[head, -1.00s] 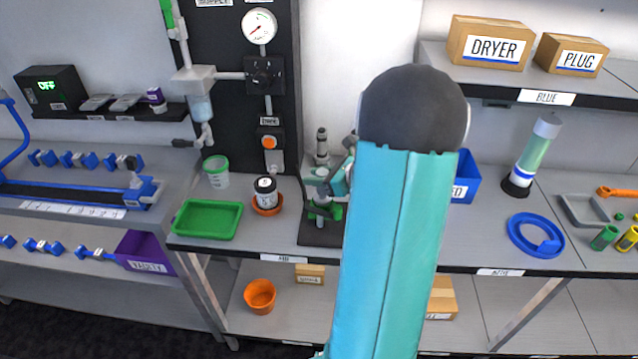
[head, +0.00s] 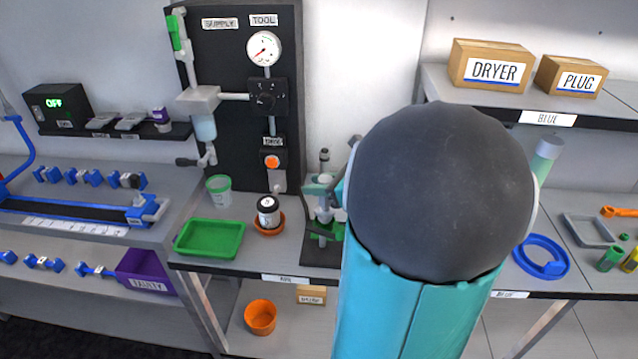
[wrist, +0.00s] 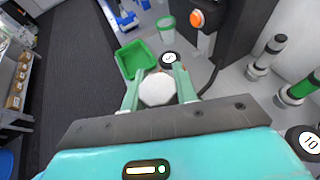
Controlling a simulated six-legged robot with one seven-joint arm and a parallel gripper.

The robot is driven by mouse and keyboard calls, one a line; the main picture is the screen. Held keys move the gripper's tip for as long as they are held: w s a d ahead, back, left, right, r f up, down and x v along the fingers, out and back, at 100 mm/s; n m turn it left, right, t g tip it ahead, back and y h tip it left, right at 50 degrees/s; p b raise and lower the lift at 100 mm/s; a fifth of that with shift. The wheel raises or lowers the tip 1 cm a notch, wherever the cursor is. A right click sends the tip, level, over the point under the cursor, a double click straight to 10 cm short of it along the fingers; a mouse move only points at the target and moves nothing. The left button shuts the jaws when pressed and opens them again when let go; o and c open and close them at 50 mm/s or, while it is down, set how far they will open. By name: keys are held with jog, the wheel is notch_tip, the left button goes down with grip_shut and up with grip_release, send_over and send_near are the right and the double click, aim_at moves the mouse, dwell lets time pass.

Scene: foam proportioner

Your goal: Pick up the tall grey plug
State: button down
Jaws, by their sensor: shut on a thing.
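In the wrist view my gripper (wrist: 158,72) is shut with its two teal fingers on either side of a light grey, many-sided piece, which looks like the tall grey plug (wrist: 157,90). I look at its end face, so its length is hidden. In the head view my arm covers most of the gripper; only a bit of teal shows beside the dark stand (head: 322,250). The plug cannot be made out there.
A green tray (head: 210,238), a black-lidded jar (head: 268,210) and a green-rimmed cup (head: 219,190) stand left of the dark stand. Upright grey posts (wrist: 271,52) rise at right in the wrist view.

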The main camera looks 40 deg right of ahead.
jog(key=s+a+r, duration=0.3)
jog(key=s+a, duration=0.1)
jog(key=a, duration=0.1)
jog(key=shift+s, duration=0.3)
